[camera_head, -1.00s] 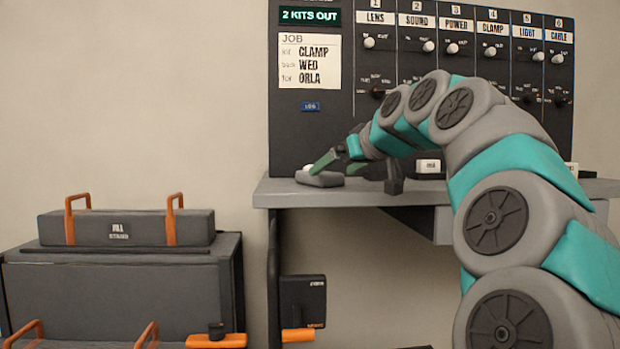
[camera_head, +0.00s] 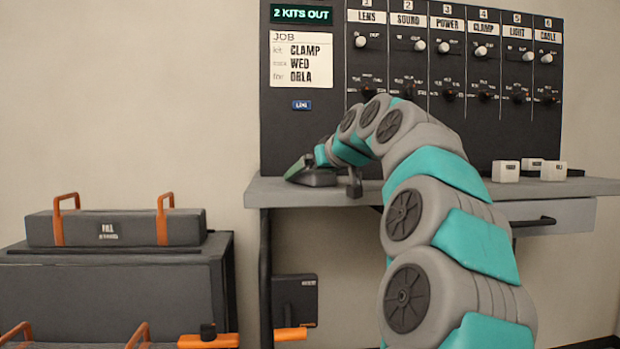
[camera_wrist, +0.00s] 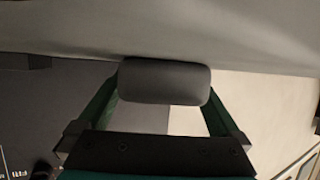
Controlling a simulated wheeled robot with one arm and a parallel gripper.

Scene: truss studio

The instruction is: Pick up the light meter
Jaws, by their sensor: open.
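The likely light meter is a grey, rounded block (camera_head: 320,179) on the left end of the grey shelf (camera_head: 400,193). My gripper (camera_head: 300,167) is open and low over it, its green fingers partly covering it in the head view. In the wrist view, a grey rounded block (camera_wrist: 165,82) sits between the two spread green fingers, one on each side. I cannot tell whether either finger touches it. The block's top and any markings are hidden.
A dark board (camera_head: 315,135) with labelled knobs and switches rises behind the shelf. White blocks (camera_head: 506,171) stand at the shelf's right, above a drawer (camera_head: 560,220). A dark case (camera_head: 125,228) with orange handles sits lower left. The shelf's front edge is close below my gripper.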

